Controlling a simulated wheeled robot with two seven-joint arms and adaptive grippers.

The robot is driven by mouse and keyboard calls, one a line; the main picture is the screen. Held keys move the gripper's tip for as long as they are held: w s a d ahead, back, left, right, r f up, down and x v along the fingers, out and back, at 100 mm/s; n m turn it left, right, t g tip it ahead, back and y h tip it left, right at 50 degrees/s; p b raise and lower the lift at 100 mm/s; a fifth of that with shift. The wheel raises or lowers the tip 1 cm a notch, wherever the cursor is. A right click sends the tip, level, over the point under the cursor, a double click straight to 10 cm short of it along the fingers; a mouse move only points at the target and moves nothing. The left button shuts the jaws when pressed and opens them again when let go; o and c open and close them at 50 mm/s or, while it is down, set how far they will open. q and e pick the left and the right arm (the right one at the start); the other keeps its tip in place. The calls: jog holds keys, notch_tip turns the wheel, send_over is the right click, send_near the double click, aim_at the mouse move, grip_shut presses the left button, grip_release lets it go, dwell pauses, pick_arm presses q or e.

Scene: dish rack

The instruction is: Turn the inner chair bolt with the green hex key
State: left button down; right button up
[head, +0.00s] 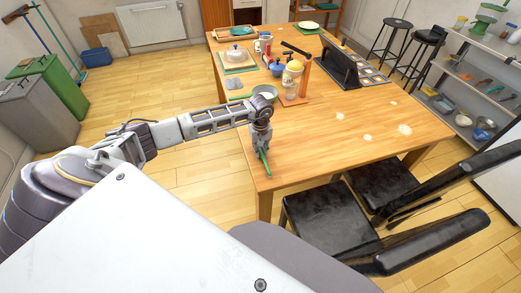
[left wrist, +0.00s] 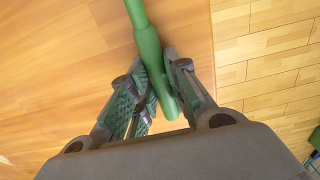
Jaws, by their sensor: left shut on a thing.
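My left gripper (head: 262,146) is above the near left edge of the wooden table and points down. It is shut on the green hex key (head: 265,164), which hangs below the fingers. In the left wrist view the green hex key (left wrist: 148,45) is slanted between the fingers of my left gripper (left wrist: 157,76), with the table top behind it. Two black chairs stand at the near right side of the table: a nearer one (head: 325,222) and a farther one (head: 385,186). The chair bolts are too small to make out. My right gripper is not in view.
The wooden table (head: 330,135) is bare at its near end. Grey and green bins (head: 50,85) are at the left. A shelf unit is at the right.

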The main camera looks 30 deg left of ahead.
pick_arm(q)
jog(key=shift+r, duration=0.1)
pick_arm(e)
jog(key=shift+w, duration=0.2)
pick_arm(q)
jog(key=shift+r+p, duration=0.3)
jog(key=shift+r, duration=0.5)
jog(key=shift+r+p, duration=1.05)
jog(key=shift+r, duration=1.05)
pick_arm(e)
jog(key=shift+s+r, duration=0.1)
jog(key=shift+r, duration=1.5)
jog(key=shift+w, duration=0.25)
